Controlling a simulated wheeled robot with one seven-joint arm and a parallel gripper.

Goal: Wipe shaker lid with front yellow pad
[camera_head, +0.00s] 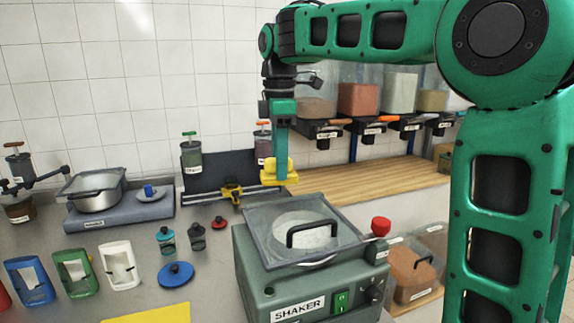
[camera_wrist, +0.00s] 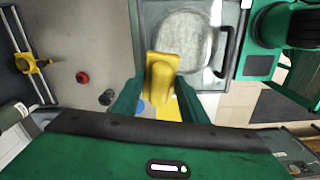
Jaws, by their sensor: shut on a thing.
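My gripper (camera_head: 279,163) is shut on a yellow pad (camera_head: 276,174) and holds it up in the air, behind the shaker in the head view. The pad also shows between my fingers in the wrist view (camera_wrist: 161,78). The shaker (camera_head: 300,290) is a green-grey box labelled SHAKER, with a green switch and a red knob. Its flat lid (camera_head: 265,240) is on top, with a black handle and a pale round patch showing in the middle. The lid also shows in the wrist view (camera_wrist: 215,15), where the pad overlaps its near edge. The pad looks apart from the lid.
A yellow sheet (camera_head: 150,314) lies on the counter at the front. Blue, green and white holders, small jars and a blue lid (camera_head: 175,275) stand left of the shaker. A rail with a yellow clamp (camera_head: 232,192) lies behind. Hoppers (camera_head: 358,98) hang at the back right.

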